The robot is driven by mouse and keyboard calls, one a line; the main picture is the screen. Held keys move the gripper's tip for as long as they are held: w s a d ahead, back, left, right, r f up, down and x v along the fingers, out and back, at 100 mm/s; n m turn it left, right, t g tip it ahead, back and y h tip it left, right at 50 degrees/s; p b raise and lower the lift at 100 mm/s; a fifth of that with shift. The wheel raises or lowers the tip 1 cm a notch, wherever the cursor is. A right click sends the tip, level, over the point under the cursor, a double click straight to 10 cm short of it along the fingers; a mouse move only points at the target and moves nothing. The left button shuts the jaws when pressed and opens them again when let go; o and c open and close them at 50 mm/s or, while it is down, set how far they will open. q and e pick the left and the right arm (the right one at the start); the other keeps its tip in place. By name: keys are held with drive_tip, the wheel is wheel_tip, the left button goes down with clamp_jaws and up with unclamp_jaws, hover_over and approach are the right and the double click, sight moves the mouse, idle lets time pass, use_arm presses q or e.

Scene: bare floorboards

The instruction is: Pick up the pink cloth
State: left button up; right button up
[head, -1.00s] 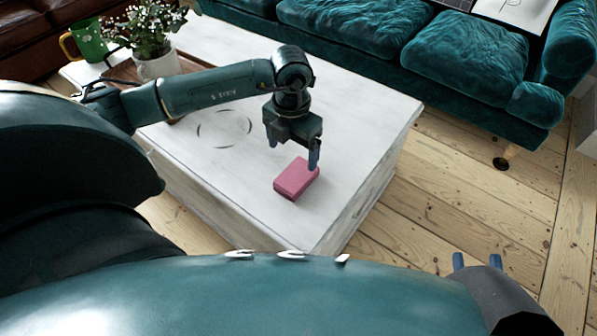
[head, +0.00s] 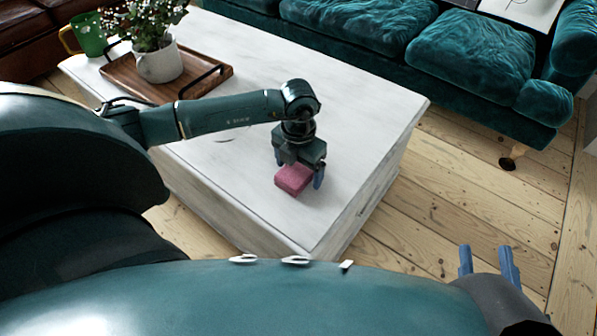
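The pink cloth (head: 294,180) is a small folded block lying on the white table (head: 365,130), near its front right corner. My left gripper (head: 299,172) is lowered over the cloth from above. Its blue fingers are apart, one at the cloth's far left side and one at its right side. The gripper body hides the cloth's back part. I cannot tell whether the fingers touch it. My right gripper (head: 488,264) is at the lower right, over the floor, with its two blue fingers apart and nothing between them.
A wooden tray (head: 130,82) with black handles and a white flower pot (head: 158,62) stands at the table's back left. A green mug (head: 88,35) is beside it. A teal sofa (head: 470,60) stands behind the table. The table's right part is clear.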

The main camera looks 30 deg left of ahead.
use_arm(q)
drive_tip(key=c, duration=1.1)
drive_tip(key=shift+o, duration=0.2)
wheel_tip(320, 180, up, 5)
drive_tip(key=shift+f+p, duration=0.2)
drive_tip(key=shift+p, duration=0.7)
wheel_tip(320, 180, up, 4)
drive_tip(key=shift+r+p, duration=0.2)
drive_tip(key=shift+p, duration=0.4)
drive_tip(key=shift+r, duration=0.55)
use_arm(e)
drive_tip(key=shift+d+f+g+h, duration=0.1)
drive_tip(key=shift+d+g+h, duration=0.35)
drive_tip(key=shift+h, duration=0.25)
use_arm(q)
drive_tip(key=o, duration=0.3)
drive_tip(key=shift+c, duration=1.1)
